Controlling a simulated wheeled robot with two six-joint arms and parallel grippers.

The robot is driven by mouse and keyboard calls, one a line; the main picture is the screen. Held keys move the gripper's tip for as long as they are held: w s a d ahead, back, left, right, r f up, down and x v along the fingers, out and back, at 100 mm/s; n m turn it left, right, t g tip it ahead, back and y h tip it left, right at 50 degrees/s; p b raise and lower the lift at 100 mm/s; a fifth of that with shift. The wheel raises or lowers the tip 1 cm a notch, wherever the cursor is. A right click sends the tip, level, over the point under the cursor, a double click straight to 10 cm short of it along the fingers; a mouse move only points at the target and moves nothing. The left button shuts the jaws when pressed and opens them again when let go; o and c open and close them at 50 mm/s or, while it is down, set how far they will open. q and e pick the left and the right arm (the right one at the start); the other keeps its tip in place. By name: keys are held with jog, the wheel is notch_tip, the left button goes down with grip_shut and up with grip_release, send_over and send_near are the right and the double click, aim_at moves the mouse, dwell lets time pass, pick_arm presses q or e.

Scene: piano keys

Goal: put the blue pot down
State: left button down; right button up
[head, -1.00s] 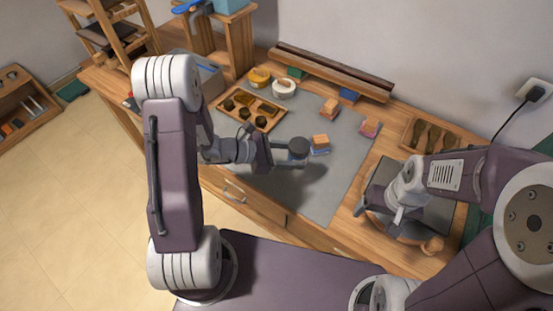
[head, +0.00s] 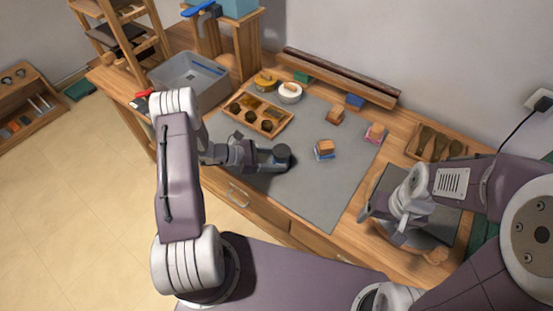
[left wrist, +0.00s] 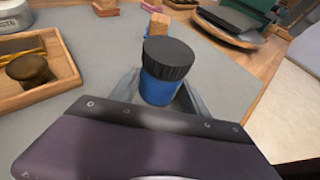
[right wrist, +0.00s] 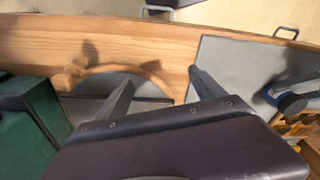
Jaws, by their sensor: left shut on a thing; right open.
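The blue pot with a black ribbed lid (left wrist: 165,82) stands upright between the fingers of my left gripper (left wrist: 160,95), which is shut on it. In the head view the dark lid (head: 282,152) shows at the tip of my left gripper (head: 270,158), over the left part of the grey mat (head: 320,205). I cannot tell whether the pot's base touches the mat. My right gripper (right wrist: 157,88) is open and empty, near a dark panel and a curved wooden piece at the right of the bench.
A wooden tray (head: 285,122) with dark round pieces lies just behind the left gripper. A stack with an orange block (head: 325,147) stands to its right. A yellow pot (head: 265,82) and a white pot (head: 290,92) stand at the back. The mat's front middle is clear.

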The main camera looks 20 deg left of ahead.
pick_arm(q)
jog(key=shift+s+f, duration=0.1)
jog(key=shift+f, duration=0.05)
jog(key=c, duration=0.6)
grip_release()
jog(key=shift+o, duration=0.2)
